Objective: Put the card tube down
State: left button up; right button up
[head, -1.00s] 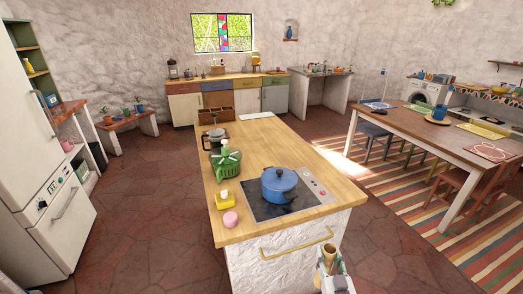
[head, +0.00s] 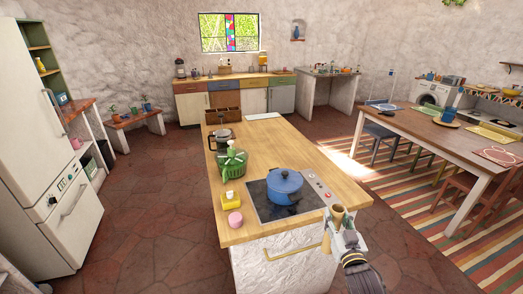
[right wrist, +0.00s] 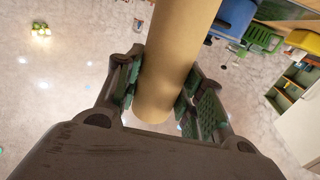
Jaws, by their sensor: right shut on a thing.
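The card tube (head: 337,214) is a tan cylinder held upright, slightly tilted, at the front right corner of the wooden island (head: 268,163) in the head view. My right gripper (head: 345,238) is shut on it. In the right wrist view the tube (right wrist: 178,50) runs between the green-padded fingers of the gripper (right wrist: 165,92), one on each side. From the head view I cannot tell whether the tube touches the island's edge. My left gripper is not in view.
A blue pot (head: 285,186) stands on the black hob, close to the tube. Bare wood lies between the basket and the hob.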

jog(key=w+d+r+p, duration=0.1)
jog(key=w+d+r, duration=0.15)
jog(key=r, duration=0.55)
jog(key=w+d+r+y, duration=0.1)
jog(key=w+d+r, duration=0.1)
jog(key=w+r, duration=0.35)
jog(key=w+d+r+p, duration=0.1)
jog(key=w+d+r, duration=0.1)
jog(key=r, duration=0.7)
jog(key=w+d+f+m+h, duration=0.1)
jog(key=w+d+f+h, duration=0.1)
jog(key=d+f, duration=0.6)
jog(key=shift+w+f+h, duration=0.25)
jog(key=shift+w+h, duration=0.05)
jog(key=shift+w, duration=0.55)
